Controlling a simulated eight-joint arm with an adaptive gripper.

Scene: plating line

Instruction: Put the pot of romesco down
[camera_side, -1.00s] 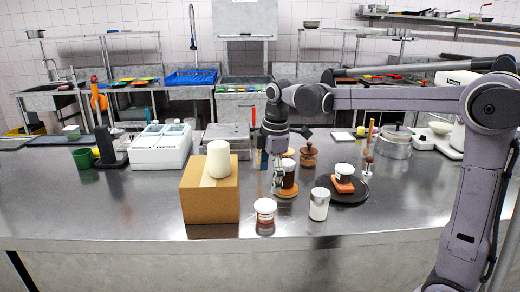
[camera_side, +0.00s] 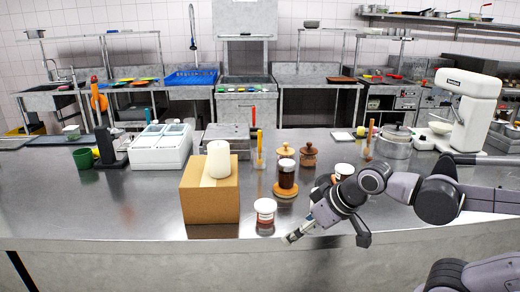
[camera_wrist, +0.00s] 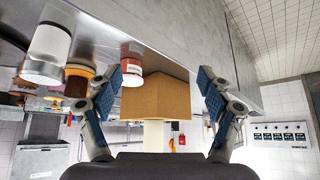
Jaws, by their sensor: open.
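No readable label shows which container is the romesco pot. A small white tub with a red-brown band (camera_side: 265,212) stands upright on the steel table, right of the cardboard box; it also shows in the wrist view (camera_wrist: 132,62). A pale jar (camera_wrist: 50,45) shows at the left there.
The cardboard box (camera_side: 210,200) bears a cream cylinder (camera_side: 218,160). Wooden-lidded jars (camera_side: 308,155) stand behind the coaster. A pot (camera_side: 394,142) and a stand mixer (camera_side: 467,110) are at right. The left front of the table is clear.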

